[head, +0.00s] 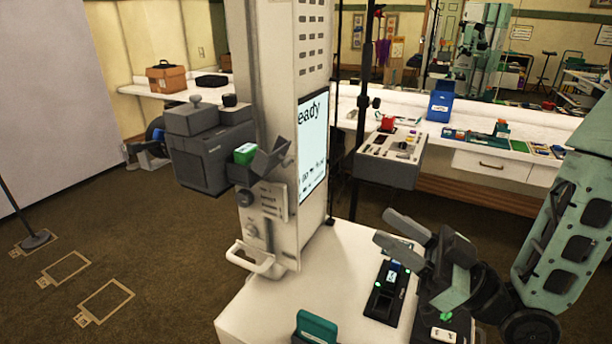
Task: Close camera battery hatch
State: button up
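The dark grey camera (212,158) is mounted on the left side of the tall white column. At its lower right is a small open compartment with a green-topped battery (245,153) standing in it. The dark grey hatch flap (271,160) is tilted outward to the right of the battery, so the hatch stands open. My gripper (383,225) is to the lower right, above the white counter and well apart from the hatch. Its two dark fingers point left with a gap between them, and nothing shows in the gap.
The white column (285,110) carries a lit screen (313,145) and stands between camera and gripper. A white counter (270,305) below holds a black device (388,292) and a teal item (316,327). A grey control panel (390,158) is behind. Floor at left is mostly clear.

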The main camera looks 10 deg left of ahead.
aim_at(289, 164)
jog(key=p+x, duration=0.2)
jog(key=x, duration=1.3)
jog(key=shift+a+r, duration=0.15)
jog(key=shift+a, duration=0.2)
jog(key=shift+w+a+r, duration=0.1)
jog(key=shift+w+a, duration=0.05)
jog(key=shift+a, duration=0.3)
grip_shut()
